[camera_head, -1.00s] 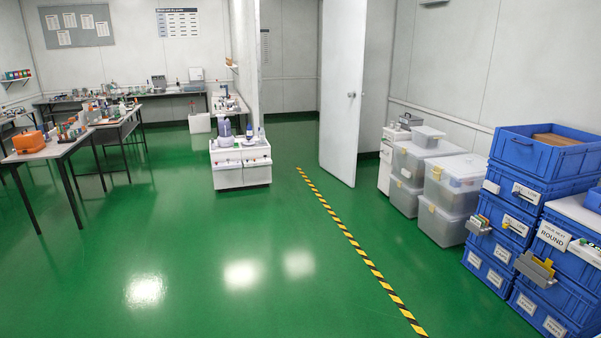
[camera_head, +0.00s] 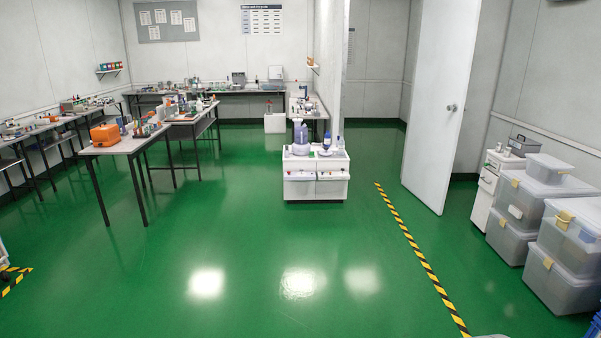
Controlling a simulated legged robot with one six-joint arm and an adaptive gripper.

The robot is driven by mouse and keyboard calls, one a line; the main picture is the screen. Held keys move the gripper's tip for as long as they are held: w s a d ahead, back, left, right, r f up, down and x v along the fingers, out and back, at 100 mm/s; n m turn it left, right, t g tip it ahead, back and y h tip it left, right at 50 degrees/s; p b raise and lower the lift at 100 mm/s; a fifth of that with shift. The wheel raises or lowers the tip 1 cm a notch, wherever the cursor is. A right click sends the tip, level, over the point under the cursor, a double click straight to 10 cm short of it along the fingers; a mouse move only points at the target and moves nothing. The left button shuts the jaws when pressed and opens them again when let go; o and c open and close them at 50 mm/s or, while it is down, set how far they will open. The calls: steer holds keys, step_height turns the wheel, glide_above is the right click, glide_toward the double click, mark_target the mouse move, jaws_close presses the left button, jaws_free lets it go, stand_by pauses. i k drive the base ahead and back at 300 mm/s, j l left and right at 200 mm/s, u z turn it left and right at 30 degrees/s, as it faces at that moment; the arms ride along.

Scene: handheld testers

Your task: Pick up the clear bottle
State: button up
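A low white cabinet (camera_head: 316,187) stands on the green floor near the middle of the view, some way ahead. On its top is a large pale purple container (camera_head: 300,140) at the left. Smaller bottles stand to its right, one of them slim with a dark top (camera_head: 327,141) and one pale with a blue part (camera_head: 340,144). They are too small to tell which is the clear bottle. My gripper is not in view.
Open green floor lies ahead. A yellow-black floor stripe (camera_head: 418,255) runs along the right. A white door (camera_head: 437,110) stands open beyond it, with clear storage boxes (camera_head: 572,235) at the right. Cluttered tables (camera_head: 128,146) with dark legs stand at the left.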

mark_target(341, 141)
steer(key=i, duration=2.9)
steer(key=i+z, duration=0.1)
steer(key=i, duration=0.6)
steer(key=i+j+z, duration=0.1)
steer(key=i, duration=0.6)
steer(key=i+j+z, duration=0.15)
steer(key=i, duration=0.3)
steer(key=i+j+z, duration=0.15)
steer(key=i, duration=0.25)
steer(key=i+l+u, duration=0.45)
steer(key=i+l, duration=0.25)
steer(key=i, duration=0.65)
steer(key=i+l+u, duration=0.45)
steer(key=i+l, duration=0.7)
